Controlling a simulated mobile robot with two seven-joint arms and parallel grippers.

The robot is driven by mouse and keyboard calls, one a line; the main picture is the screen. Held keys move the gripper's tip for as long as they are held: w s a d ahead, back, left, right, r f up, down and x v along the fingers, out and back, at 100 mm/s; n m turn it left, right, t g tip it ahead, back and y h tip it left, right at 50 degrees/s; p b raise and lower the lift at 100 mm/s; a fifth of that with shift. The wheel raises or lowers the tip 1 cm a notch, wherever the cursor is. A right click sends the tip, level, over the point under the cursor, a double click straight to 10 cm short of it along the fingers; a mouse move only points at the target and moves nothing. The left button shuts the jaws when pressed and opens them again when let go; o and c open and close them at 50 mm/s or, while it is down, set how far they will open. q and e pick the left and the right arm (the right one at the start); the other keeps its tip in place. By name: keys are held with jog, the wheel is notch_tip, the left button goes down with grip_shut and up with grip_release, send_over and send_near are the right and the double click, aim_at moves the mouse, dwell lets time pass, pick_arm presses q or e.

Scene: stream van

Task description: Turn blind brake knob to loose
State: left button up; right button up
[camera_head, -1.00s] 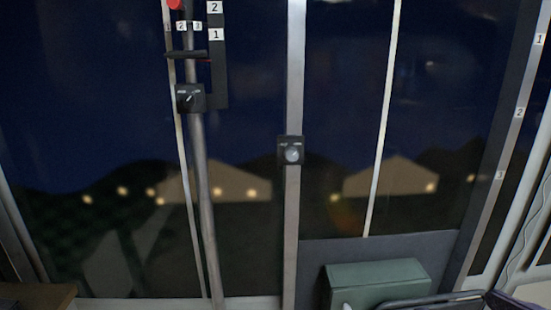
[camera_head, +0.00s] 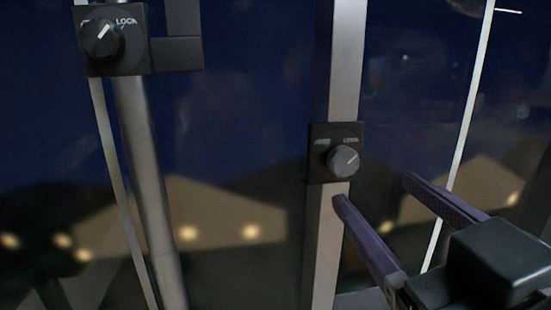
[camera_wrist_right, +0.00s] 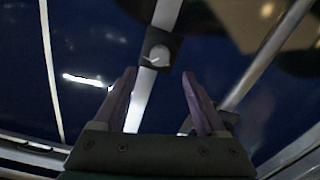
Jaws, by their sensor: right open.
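A round grey knob (camera_head: 343,161) sits on a black plate fixed to the middle metal post. Its light pointer line slants up to the right. A second knob (camera_head: 103,38) at the upper left has a white pointer slanting up right and a label reading LOCK. My right gripper (camera_head: 375,190) is open and empty, its purple fingers below and right of the middle knob, apart from it. In the right wrist view the middle knob (camera_wrist_right: 160,54) shows just beyond and between the open fingertips. My left gripper is out of view.
The middle post (camera_head: 345,70) runs up and down in front of dark window glass. A grey pole (camera_head: 145,170) stands below the LOCK knob at the left. A thin pale strip (camera_head: 470,105) crosses the glass at the right, behind the right gripper.

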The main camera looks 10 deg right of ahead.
aim_at(346, 163)
jog(key=w+p, duration=0.1)
jog(key=w, duration=0.6)
jog(key=shift+w+a, duration=0.1)
jog(key=shift+w, duration=0.1)
grip_shut()
dwell(0.4)
